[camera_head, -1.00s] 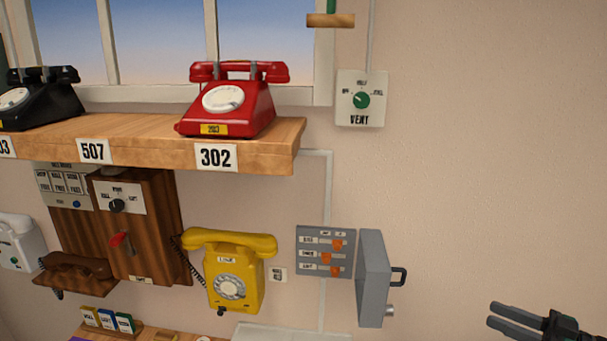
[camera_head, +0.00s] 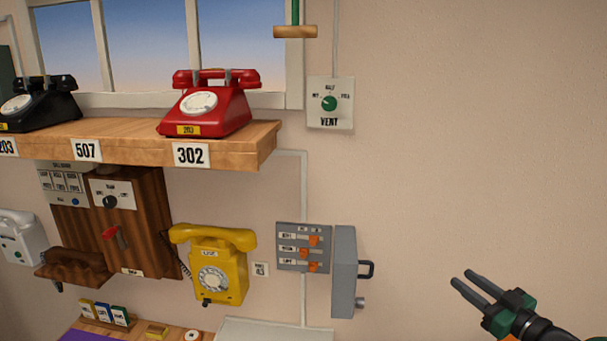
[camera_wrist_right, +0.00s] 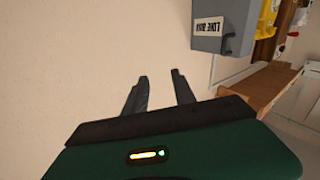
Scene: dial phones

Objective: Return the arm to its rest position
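My right gripper (camera_head: 477,287) is at the lower right of the head view, in front of the bare wall. Its two dark fingers are apart with nothing between them. In the right wrist view the fingers (camera_wrist_right: 160,92) are also apart and empty, with plain wall behind them. The labelled box also shows in the right wrist view (camera_wrist_right: 221,28). My left gripper is in neither view.
A red phone (camera_head: 207,105) and a black phone (camera_head: 45,104) stand on a wooden shelf (camera_head: 130,143). A yellow phone (camera_head: 217,275) hangs below. A vent dial (camera_head: 330,103) is on the wall. The wall at the right is free.

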